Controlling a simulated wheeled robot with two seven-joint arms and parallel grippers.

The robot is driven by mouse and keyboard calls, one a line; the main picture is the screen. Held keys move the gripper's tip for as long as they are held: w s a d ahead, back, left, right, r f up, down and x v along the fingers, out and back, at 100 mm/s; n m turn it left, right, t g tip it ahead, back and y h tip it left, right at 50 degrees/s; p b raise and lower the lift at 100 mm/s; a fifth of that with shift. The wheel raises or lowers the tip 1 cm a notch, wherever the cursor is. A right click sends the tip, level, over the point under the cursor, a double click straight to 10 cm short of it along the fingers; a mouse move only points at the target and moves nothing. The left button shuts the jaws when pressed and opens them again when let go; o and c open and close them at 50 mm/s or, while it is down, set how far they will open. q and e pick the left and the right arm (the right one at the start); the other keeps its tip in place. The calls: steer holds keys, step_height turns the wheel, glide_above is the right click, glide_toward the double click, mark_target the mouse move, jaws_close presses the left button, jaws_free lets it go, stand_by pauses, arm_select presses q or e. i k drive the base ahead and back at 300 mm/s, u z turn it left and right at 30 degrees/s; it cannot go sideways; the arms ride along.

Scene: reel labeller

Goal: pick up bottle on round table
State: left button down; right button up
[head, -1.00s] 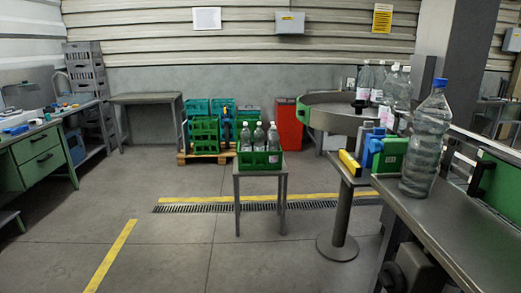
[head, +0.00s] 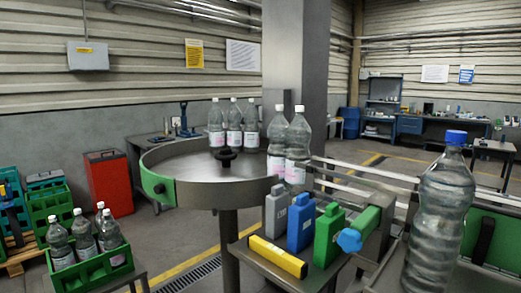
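The round table (head: 190,172) is a grey metal turntable with a raised rim, right of the red cabinet in the head view. Several clear bottles with white caps and pale labels stand on it. Three are at its back, one of them the middle bottle (head: 234,128). Two more stand at its right side, the nearer one a bottle (head: 298,150) that partly covers the other. A large clear bottle with a blue cap (head: 440,215) stands upright on the conveyor at the right, not on the round table. Neither of my grippers shows.
A narrow stand holds a yellow bar (head: 278,257) and grey, blue and green blocks (head: 328,237) in front of the round table. A green crate (head: 92,272) with bottles is at lower left. A red cabinet (head: 108,182) stands behind it. A pillar (head: 296,60) rises behind the table.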

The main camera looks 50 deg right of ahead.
mark_target(278, 147)
steer(key=z, duration=0.75)
steer(key=i, duration=1.9)
steer(key=z, duration=0.95)
